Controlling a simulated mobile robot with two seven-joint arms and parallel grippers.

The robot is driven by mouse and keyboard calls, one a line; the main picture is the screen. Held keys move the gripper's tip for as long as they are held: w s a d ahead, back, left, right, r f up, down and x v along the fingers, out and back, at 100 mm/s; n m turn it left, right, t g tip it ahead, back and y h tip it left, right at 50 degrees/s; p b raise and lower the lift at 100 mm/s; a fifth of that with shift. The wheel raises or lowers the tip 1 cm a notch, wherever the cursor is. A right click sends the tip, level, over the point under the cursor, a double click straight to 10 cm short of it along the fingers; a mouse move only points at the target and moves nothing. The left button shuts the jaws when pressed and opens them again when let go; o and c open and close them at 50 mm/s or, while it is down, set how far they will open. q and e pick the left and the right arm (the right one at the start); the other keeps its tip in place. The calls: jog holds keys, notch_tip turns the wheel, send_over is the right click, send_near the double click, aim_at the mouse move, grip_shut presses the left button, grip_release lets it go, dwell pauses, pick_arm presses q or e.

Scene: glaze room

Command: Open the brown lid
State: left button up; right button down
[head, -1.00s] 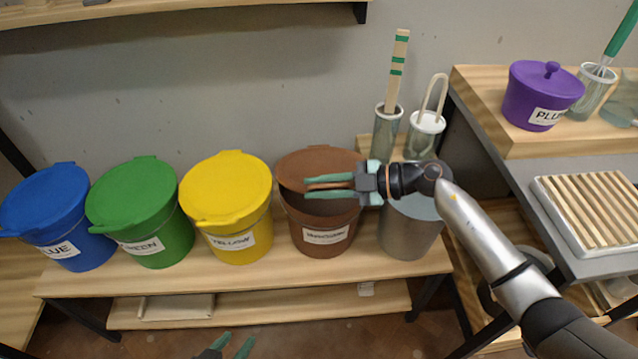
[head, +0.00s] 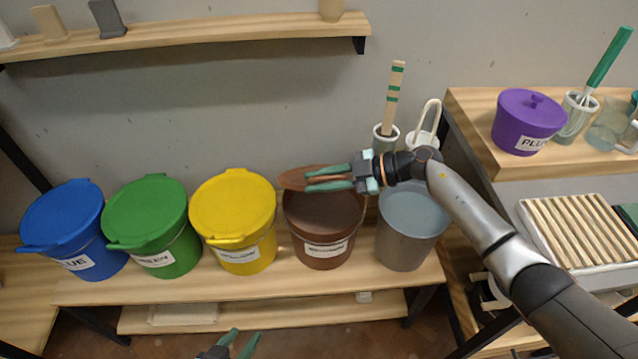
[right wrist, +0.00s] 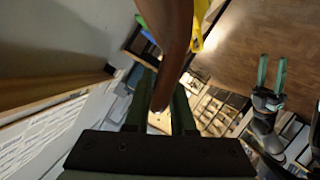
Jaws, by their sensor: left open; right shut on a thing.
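The brown bucket (head: 322,242) stands on the low wooden bench between the yellow bucket and a grey bucket. Its mouth is largely uncovered, with a dark inside. The brown lid (head: 291,180) is raised at the back of the rim and looks nearly edge-on. My right gripper (head: 308,179) is shut on the lid's edge, above the bucket. In the right wrist view the lid (right wrist: 168,45) runs between the fingers. I cannot tell whether the lid still touches the rim. My left gripper (head: 243,338) is open and empty, low in front of the bench.
Yellow (head: 236,255), green (head: 170,258) and blue (head: 95,262) lidded buckets stand to the left. The grey bucket (head: 405,245) is right of the brown one, under my right arm. Tool holders stand behind. A wall shelf (head: 200,30) hangs above. A table with a purple pot (head: 525,125) is right.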

jog(key=shift+w+d+r+p, duration=0.1)
jog(key=shift+w+r+p, duration=0.25)
jog(key=shift+w+r, duration=0.5)
jog(key=c, duration=0.9)
grip_release()
jog(key=shift+s, duration=0.1)
jog(key=v, duration=1.2)
jog(key=shift+s+d+p, duration=0.1)
jog(key=shift+d+p, duration=0.1)
jog(key=shift+p, duration=0.1)
jog(key=shift+a, duration=0.1)
